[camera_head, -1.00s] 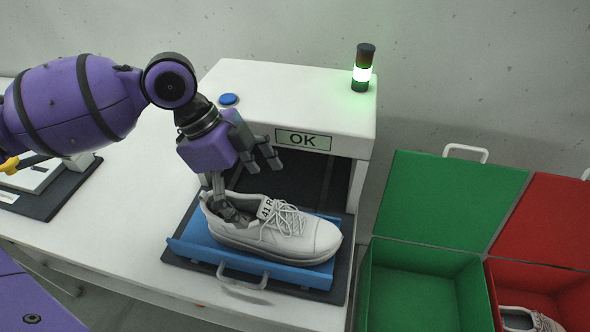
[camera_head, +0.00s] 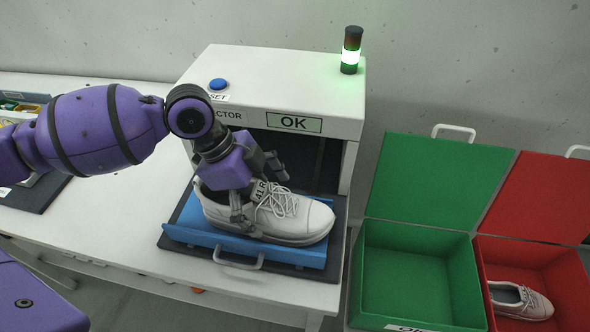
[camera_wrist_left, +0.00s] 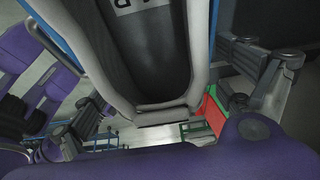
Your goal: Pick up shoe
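A white lace-up shoe (camera_head: 300,217) marked 41R lies on a blue tray (camera_head: 190,236) in front of the detector box, toe to the right. My left gripper (camera_head: 256,196) is over the shoe's heel half, one finger at its near side and the other towards its far side. In the left wrist view the shoe's dark opening (camera_wrist_left: 150,60) fills the middle, with a finger out on each side. The fingers look open; gaps show between them and the shoe. My right gripper is not in view.
The white detector box (camera_head: 270,80) shows OK, with a lit green lamp (camera_head: 351,50) on top. An open green box (camera_head: 420,255) stands to the right. Beside it an open red box (camera_head: 560,265) holds another shoe (camera_head: 520,300).

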